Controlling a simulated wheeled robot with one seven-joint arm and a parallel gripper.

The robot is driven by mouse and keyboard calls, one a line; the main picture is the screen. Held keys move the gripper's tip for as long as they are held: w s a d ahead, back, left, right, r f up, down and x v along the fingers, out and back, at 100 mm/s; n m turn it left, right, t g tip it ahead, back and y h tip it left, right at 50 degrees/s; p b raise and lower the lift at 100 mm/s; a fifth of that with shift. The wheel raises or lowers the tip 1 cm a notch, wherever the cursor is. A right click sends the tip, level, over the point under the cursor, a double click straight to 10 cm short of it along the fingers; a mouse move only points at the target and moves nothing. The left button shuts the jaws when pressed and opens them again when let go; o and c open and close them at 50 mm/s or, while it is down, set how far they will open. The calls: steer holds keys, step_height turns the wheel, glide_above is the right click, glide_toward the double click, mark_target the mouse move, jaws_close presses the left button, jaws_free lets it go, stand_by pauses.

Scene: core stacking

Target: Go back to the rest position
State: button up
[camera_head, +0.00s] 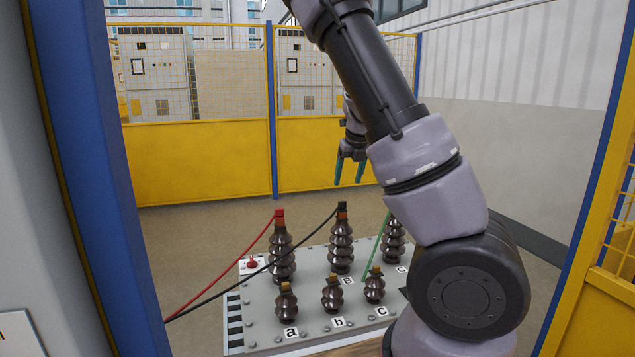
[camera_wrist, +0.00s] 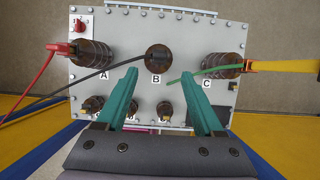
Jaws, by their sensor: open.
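My gripper (camera_head: 349,172) hangs in the air above and behind the transformer in the head view, its green fingers pointing down. In the wrist view my gripper (camera_wrist: 155,92) shows two green fingers apart with nothing between them. Below it is the grey transformer top (camera_head: 262,320) with tall brown insulators A (camera_head: 281,251), B (camera_head: 341,250) and C (camera_head: 394,240) and three short ones, a, b and c, in front. A red cable sits on A and a black cable on B. In the wrist view a green cable (camera_wrist: 205,72) runs to C.
A yellow fence (camera_head: 200,160) with blue posts stands behind, with grey cabinets (camera_head: 155,75) beyond it. A blue post (camera_head: 85,150) stands close at left and a yellow fence frame (camera_head: 590,260) at right. In the wrist view a yellow strip (camera_wrist: 285,66) reaches insulator C from the right.

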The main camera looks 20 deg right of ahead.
steer(key=s+a+r+n+t, duration=0.1)
steer(key=s+a+r+n, duration=0.2)
steer(key=s+r+n, duration=0.3)
steer(key=s+a+r+n+y, duration=0.1)
steer(key=s+a+r+n, duration=0.2)
steer(key=s+n, duration=0.9)
steer(key=s+a+r+n+t+y, duration=0.1)
steer(key=s+a+r+n, duration=0.3)
steer(key=s+r+n, duration=0.5)
steer(key=shift+s+n+t, duration=0.2)
steer(key=shift+n+t, duration=0.1)
steer(key=shift+n, duration=2.1)
